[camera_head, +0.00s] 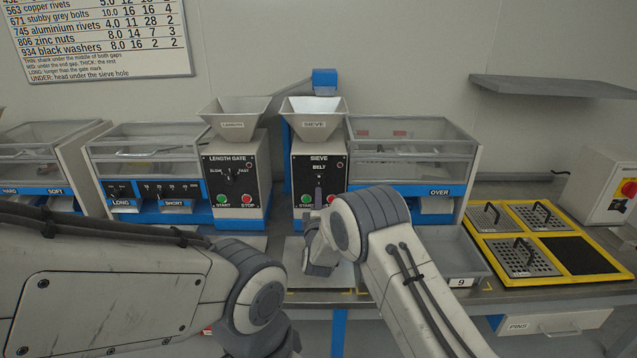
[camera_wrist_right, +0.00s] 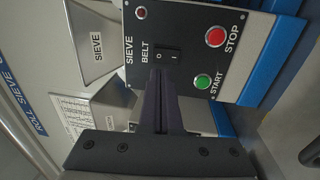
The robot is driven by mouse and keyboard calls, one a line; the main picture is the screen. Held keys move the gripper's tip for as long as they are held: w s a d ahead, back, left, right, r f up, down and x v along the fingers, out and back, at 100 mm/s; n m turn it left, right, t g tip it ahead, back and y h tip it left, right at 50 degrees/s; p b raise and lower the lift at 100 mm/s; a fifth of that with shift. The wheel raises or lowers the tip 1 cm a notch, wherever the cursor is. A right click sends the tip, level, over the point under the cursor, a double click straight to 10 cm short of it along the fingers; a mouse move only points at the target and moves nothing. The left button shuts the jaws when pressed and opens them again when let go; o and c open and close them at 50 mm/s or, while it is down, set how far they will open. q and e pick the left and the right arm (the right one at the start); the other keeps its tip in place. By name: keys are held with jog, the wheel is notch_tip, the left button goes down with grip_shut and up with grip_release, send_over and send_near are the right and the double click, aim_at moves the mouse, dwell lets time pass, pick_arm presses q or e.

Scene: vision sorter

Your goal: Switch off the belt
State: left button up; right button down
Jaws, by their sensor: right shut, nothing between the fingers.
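The sieve control panel (camera_head: 338,172) is black, on the front of the sieve machine. Its belt switch is a small black rocker marked O and I, seen close up in the right wrist view (camera_wrist_right: 168,55). My right gripper (camera_head: 318,194) is shut and empty in front of the panel. In the right wrist view its dark fingertips (camera_wrist_right: 162,74) are just beside the rocker; I cannot tell whether they touch it. Which side of the rocker is pressed is unclear. My left arm comes in from the left; its gripper is out of view.
A green START button (camera_wrist_right: 202,82) and a red STOP button (camera_wrist_right: 215,36) are close to the rocker. The length gate panel (camera_head: 230,180) stands to the left. A grey bin (camera_head: 455,262) and a yellow-framed tray (camera_head: 500,243) lie to the right.

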aim_at(319, 177)
jog(key=shift+w+r+p, duration=0.15)
jog(key=shift+w+r, duration=0.05)
jog(key=shift+w, duration=1.4)
jog(key=shift+w+r+p, duration=0.15)
jog(key=shift+w+r, duration=0.05)
jog(key=shift+w, duration=1.35)
